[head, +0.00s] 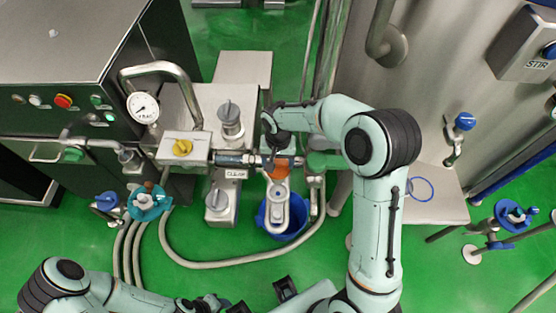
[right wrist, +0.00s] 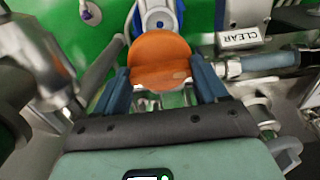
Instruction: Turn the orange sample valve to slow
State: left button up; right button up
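The orange sample valve (head: 277,169) sits on the pipe line, right of the CLEAR label, above a pale spout. In the right wrist view it is a broad orange disc (right wrist: 160,64). My right gripper (head: 275,152) is over it from behind in the head view. In the right wrist view its two blue fingers (right wrist: 160,82) are wide apart, one on each side of the disc's near part. I cannot tell whether they touch it. No scale or slow mark is readable. My left gripper (head: 208,302) is low at the bottom edge, partly hidden.
A blue bucket (head: 268,222) stands on the green floor below the spout. A green fitting (head: 326,161) and a steel tank (head: 433,75) are to the right.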

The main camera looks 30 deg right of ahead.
aim_at(278, 163)
jog(key=shift+n, duration=2.8)
jog(key=o, duration=1.1)
jog(key=shift+c, duration=0.2)
jog(key=shift+r, duration=0.15)
notch_tip(278, 163, up, 13)
jog(key=p, duration=0.1)
